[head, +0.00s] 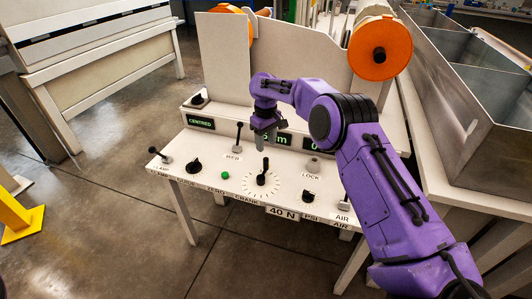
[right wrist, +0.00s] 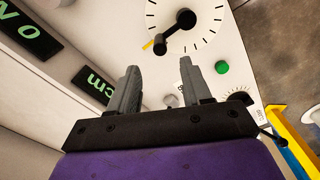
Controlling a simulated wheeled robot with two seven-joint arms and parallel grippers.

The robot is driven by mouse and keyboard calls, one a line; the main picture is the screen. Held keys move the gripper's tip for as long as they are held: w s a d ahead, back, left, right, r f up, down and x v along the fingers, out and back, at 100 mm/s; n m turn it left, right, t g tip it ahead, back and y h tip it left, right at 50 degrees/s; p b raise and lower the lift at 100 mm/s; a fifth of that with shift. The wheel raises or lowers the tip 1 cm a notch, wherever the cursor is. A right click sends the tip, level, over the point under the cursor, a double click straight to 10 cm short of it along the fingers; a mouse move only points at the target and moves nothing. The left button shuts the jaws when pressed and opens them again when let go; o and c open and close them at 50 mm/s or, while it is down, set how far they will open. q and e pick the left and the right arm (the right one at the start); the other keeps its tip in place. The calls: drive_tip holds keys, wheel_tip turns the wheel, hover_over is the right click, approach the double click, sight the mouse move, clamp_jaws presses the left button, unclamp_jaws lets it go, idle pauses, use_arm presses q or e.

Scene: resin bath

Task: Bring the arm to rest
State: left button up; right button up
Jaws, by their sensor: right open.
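My right arm is purple and reaches in from the right in the head view. Its gripper (head: 264,138) hangs over the back part of a white control panel (head: 215,168), in front of the green displays. In the right wrist view my right gripper (right wrist: 165,90) has its two grey fingers apart with nothing between them. The black crank (right wrist: 176,32) on its white dial shows beyond the fingertips; it also shows in the head view (head: 262,174). My left gripper is in neither view.
The panel carries a lever at the left (head: 158,154), a RES lever (head: 238,138), a black knob (head: 193,166), a green button (head: 225,175) and a LOCK knob (head: 313,164). Orange rolls (head: 380,48) stand behind. A metal bath (head: 465,110) is at right.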

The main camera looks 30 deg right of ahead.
drive_tip(key=shift+r, duration=0.55)
